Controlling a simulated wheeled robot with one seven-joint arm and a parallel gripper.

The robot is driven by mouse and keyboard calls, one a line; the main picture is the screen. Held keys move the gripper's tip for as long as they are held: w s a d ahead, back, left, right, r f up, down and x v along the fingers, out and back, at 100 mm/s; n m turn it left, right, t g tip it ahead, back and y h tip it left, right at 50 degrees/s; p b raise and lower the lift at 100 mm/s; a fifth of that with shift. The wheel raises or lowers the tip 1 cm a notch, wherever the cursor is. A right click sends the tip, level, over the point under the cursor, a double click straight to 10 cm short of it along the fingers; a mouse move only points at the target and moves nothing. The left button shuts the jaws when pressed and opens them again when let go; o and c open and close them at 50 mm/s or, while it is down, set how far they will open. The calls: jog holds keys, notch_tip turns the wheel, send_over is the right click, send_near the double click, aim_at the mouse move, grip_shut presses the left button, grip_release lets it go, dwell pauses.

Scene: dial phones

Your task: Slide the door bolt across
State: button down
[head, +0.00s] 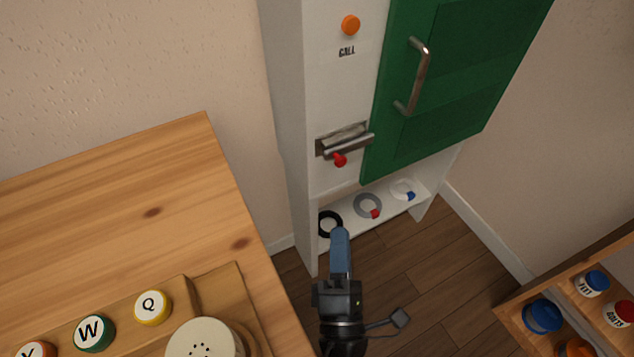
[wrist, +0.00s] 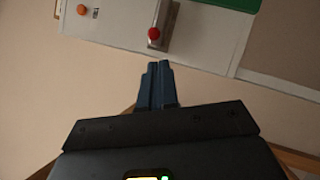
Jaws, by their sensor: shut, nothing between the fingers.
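The door bolt is a metal bar (head: 352,145) with a red knob (head: 340,160), mounted on the white frame left of the green door (head: 450,90). The bar's right end reaches about the green door's left edge; I cannot tell whether it engages the door. In the wrist view the red knob (wrist: 153,33) and the bolt's metal plate (wrist: 164,22) show beyond the fingertips. My gripper (head: 340,235) has blue fingers, shut and empty. It is in front of and below the bolt in the head view, apart from the knob. The fingers also show in the wrist view (wrist: 157,70).
An orange call button (head: 350,25) sits above the bolt, and a metal handle (head: 420,75) is on the door. A low shelf (head: 390,213) holds several rings. A wooden table (head: 110,200) stands at left and a wooden rack (head: 520,310) with jars at lower right.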

jog(key=shift+w+a+r, duration=0.1)
jog(key=shift+a+r, duration=0.1)
jog(key=shift+a, duration=0.3)
send_near(356, 148)
jog(key=w+a, duration=0.1)
jog(key=a, duration=0.1)
jog(key=w+a+r+p, duration=0.1)
jog(key=a, duration=0.1)
jog(key=shift+w+a+r, duration=0.15)
jog(key=shift+w+r, duration=0.05)
jog(key=shift+r, duration=0.05)
jog(key=d+b, duration=0.1)
jog(key=w+d+b, duration=0.1)
jog(key=d+b, duration=0.2)
jog(key=shift+w+f, duration=0.25)
jog(key=shift+w, duration=0.05)
jog(key=shift+w+d+r, duration=0.2)
jog(key=shift+d+r, duration=0.1)
jog(key=shift+d, duration=0.05)
jog(key=shift+f+b, duration=0.1)
jog(key=shift+b, duration=0.2)
